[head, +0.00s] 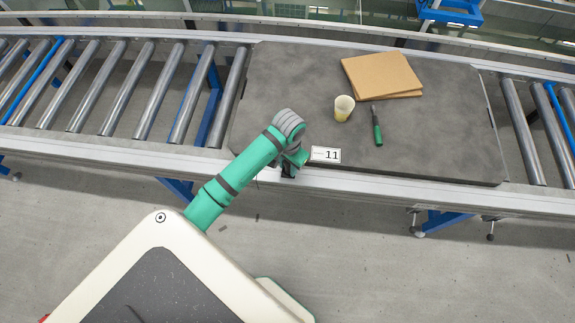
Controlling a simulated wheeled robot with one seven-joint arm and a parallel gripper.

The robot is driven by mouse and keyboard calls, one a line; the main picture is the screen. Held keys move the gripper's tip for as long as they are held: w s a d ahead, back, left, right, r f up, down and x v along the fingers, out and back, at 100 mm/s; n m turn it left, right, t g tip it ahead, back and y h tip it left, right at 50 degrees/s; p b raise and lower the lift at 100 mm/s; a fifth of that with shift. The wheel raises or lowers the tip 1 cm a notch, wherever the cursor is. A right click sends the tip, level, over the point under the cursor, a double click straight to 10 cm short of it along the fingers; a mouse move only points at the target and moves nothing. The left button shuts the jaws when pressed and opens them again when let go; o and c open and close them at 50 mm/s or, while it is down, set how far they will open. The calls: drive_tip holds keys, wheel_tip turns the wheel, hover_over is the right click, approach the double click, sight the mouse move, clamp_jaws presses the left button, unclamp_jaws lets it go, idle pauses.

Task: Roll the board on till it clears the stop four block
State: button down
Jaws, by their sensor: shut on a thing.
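The board (440,140) is a wide dark grey plate lying flat on the roller conveyor. It carries a white label marked 11 (325,154) at its front edge. My gripper (289,172) is at the board's front edge, just left of the label, and is shut on the board there. My wrist hides most of the grip. On the board are a stack of brown sheets (382,75), a pale yellow cup (343,108) and a green-handled tool (378,131). I cannot make out a stop four block in this view.
Bare rollers (145,90) run left of the board, and more rollers (524,130) lie to its right. Metal rails (400,190) line the conveyor. Blue legs (440,222) stand beneath. The grey floor (400,275) in front is mostly clear. A blue object (450,12) is at the back.

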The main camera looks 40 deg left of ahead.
drive_tip(key=shift+w+r, duration=0.1)
idle(0.8)
drive_tip(key=shift+w+d, duration=3.9)
drive_tip(key=shift+d, duration=2.5)
drive_tip(key=shift+w+d, duration=3.85)
drive_tip(key=shift+d, duration=2.55)
drive_tip(key=shift+w+d, duration=3.9)
drive_tip(key=shift+d, duration=2.5)
drive_tip(key=shift+w, duration=0.1)
